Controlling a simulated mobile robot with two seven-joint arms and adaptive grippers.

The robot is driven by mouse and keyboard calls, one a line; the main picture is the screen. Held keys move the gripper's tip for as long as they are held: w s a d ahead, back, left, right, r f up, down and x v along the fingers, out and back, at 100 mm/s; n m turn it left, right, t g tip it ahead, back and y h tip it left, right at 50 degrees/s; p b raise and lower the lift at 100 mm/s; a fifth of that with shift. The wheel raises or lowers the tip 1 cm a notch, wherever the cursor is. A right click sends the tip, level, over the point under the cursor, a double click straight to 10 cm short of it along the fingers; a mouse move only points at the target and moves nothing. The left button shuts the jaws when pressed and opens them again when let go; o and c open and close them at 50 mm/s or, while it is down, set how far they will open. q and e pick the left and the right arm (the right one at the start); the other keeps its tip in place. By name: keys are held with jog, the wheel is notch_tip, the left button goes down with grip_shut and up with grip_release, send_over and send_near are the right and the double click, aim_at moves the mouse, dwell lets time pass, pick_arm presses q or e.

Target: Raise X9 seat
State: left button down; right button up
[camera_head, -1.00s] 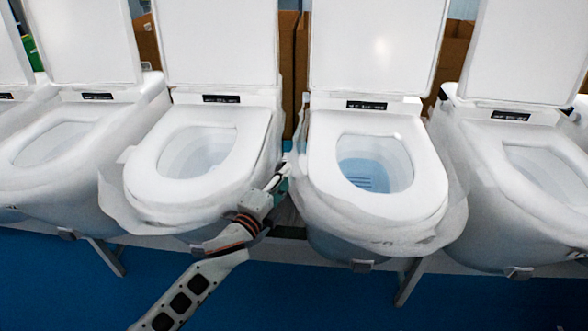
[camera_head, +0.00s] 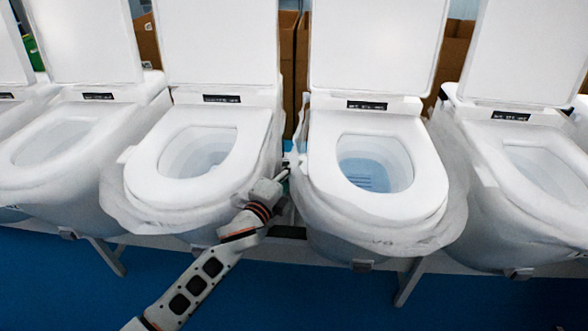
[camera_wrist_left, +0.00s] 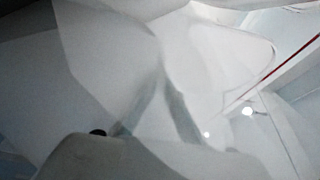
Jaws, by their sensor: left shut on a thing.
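Several white toilets stand in a row, seats down and lids up; I cannot read which label says X9. The middle-right toilet's seat ring (camera_head: 378,205) lies flat, with blue in its bowl. The middle-left toilet's seat (camera_head: 200,178) also lies flat. My left gripper (camera_head: 284,174) is in the gap between these two toilets, close to the left edge of the middle-right one. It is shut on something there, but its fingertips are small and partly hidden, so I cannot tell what. The left wrist view shows blurred pale surfaces and dark finger shapes (camera_wrist_left: 180,115). My right gripper is out of view.
Thin white wrapping (camera_head: 446,222) hangs loosely around the toilets' rims. Raised lids (camera_head: 378,45) stand behind the seats. The gap between the two middle toilets is narrow. The blue floor (camera_head: 330,300) in front is clear apart from stand legs.

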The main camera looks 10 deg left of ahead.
pick_arm(q)
jog(key=shift+r, duration=0.45)
jog(key=shift+w+r+g, duration=0.1)
jog(key=shift+r+g, duration=0.2)
jog(key=shift+r, duration=0.7)
jog(key=w+r+n+g+y, duration=0.1)
jog(key=w+r+g, duration=0.1)
jog(key=r, duration=0.5)
jog(key=w+r+n+g, duration=0.1)
jog(key=w+r+g, duration=0.2)
jog(key=r, duration=0.5)
jog(key=shift+g+y+p, duration=0.3)
jog(key=shift+y+p, duration=0.1)
jog(key=shift+p, duration=0.05)
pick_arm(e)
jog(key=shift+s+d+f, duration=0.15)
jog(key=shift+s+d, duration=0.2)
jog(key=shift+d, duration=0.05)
